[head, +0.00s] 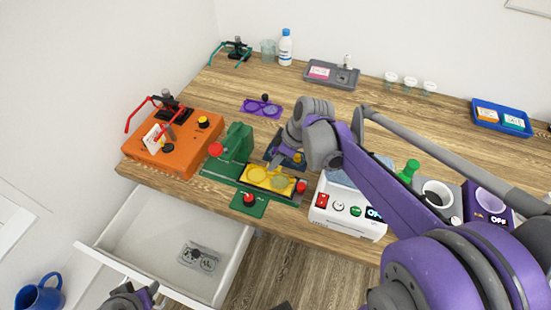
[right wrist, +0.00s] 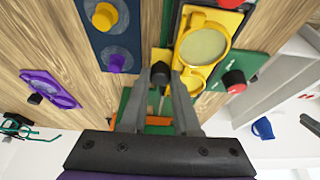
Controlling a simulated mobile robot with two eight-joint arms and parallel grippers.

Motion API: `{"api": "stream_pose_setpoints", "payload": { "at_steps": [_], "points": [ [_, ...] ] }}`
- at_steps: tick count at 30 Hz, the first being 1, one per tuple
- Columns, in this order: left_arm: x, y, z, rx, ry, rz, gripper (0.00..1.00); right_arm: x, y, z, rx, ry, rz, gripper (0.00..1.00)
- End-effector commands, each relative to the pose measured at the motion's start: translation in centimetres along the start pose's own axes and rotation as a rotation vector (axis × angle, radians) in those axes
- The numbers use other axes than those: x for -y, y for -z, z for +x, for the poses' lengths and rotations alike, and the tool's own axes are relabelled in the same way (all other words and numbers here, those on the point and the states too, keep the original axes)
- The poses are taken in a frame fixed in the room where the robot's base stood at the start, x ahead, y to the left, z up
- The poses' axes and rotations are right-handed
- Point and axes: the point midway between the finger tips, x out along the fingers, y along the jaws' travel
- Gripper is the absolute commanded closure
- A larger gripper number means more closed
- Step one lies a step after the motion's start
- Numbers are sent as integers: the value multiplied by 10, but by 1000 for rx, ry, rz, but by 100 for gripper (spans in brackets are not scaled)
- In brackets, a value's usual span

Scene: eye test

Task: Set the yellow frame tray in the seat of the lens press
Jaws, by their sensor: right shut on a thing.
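My right gripper (head: 278,161) is at the tray's far side. In the right wrist view its fingers (right wrist: 168,82) are shut on a yellow part of the tray. The tray covers the seat of the press, and I cannot tell whether it rests fully down in it. My left gripper (head: 135,298) is partly in view at the bottom left, over the drawer side, its fingers not clear.
A dark blue block with yellow and purple knobs (right wrist: 107,40) is close beside the right gripper. An orange box (head: 178,152) stands left of the press and a white device (head: 345,212) right of it. A purple frame tray (head: 262,107) lies behind. An open drawer (head: 165,235) is below.

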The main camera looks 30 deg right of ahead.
Motion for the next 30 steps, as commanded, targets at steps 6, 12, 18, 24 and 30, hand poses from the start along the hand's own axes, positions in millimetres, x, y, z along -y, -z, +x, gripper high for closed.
{"api": "stream_pose_setpoints", "payload": {
  "at_steps": [6, 12, 18, 24, 30],
  "points": [
    [0, -1, 1, 1, 0, 0, 50, 0, -1, 2, 0, 0, 0, 65],
    [0, -1, 1, 1, 0, 0, 50, 0, -1, 2, 0, 0, 0, 35],
    [0, -1, 1, 1, 0, 0, 50, 0, -1, 2, 0, 0, 0, 32],
    [0, -1, 1, 1, 0, 0, 50, 0, -1, 2, 0, 0, 0, 15],
    [0, -1, 1, 1, 0, 0, 50, 0, 0, 1, 0, 0, 0, 15]
  ]
}}
